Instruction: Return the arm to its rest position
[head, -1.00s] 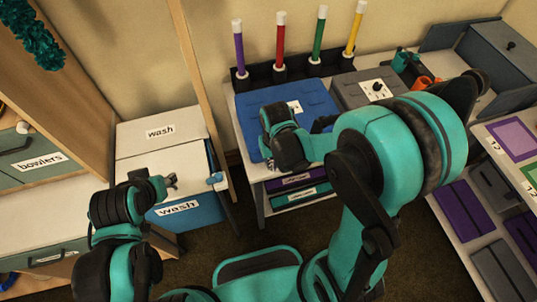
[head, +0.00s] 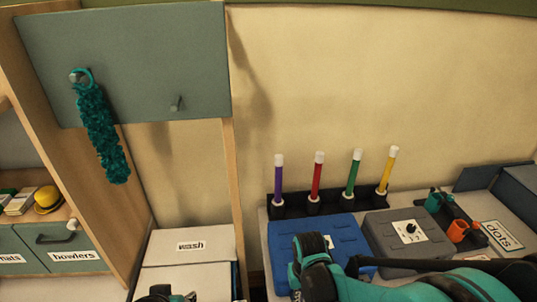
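My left arm barely shows at the bottom edge of the head view, in front of the white wash box. Only the top of its wrist and a bit of the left gripper (head: 186,297) are in view, and its fingers cannot be made out. My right arm (head: 375,287) comes in from the lower right. Its teal and black wrist (head: 312,262) covers part of the blue case (head: 335,232). The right gripper's fingers are hidden or not clear, and I see nothing held. Whether the wrist touches the case cannot be told.
Purple, red, green and yellow sticks stand in a black rack (head: 292,208) behind the blue case. A grey case (head: 390,225) and an orange cup (head: 459,231) are to the right. The wash box (head: 190,246) stands left of a wooden post (head: 237,180). A teal garland (head: 103,135) hangs from a board.

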